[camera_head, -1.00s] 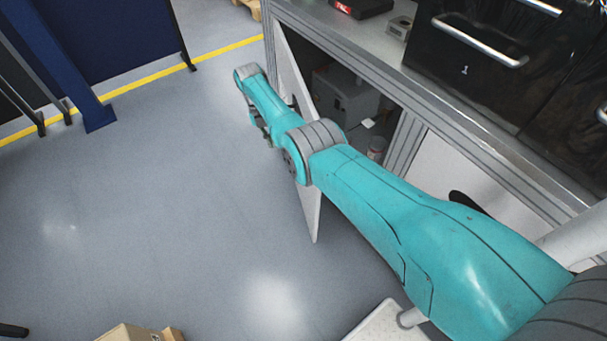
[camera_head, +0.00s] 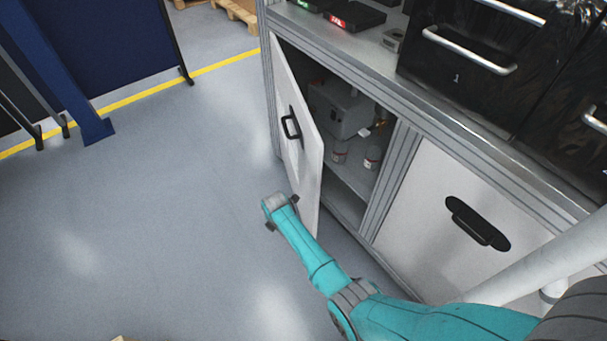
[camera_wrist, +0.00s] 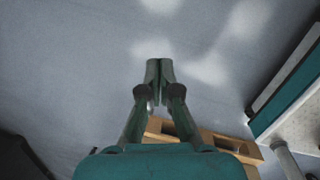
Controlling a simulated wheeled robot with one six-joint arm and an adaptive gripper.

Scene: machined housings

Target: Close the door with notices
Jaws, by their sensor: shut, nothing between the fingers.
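A white cabinet door (camera_head: 297,140) with a black handle stands partly open on the left compartment of the workbench in the head view. No notices can be made out on the face I see. My gripper (camera_wrist: 158,70) is shut and empty, pointing over bare floor in the wrist view. In the head view my wrist is in front of the door's lower free edge, on the floor side; the fingers are not clear there. The door is not in the wrist view.
The open compartment holds a grey box (camera_head: 340,108) and small jars (camera_head: 373,158). A closed white door (camera_head: 425,215) is to its right. Black drawers (camera_head: 470,60) stand above. A blue post (camera_head: 75,90) is far left. The floor between is clear. A wooden object (camera_wrist: 215,141) shows low in the wrist view.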

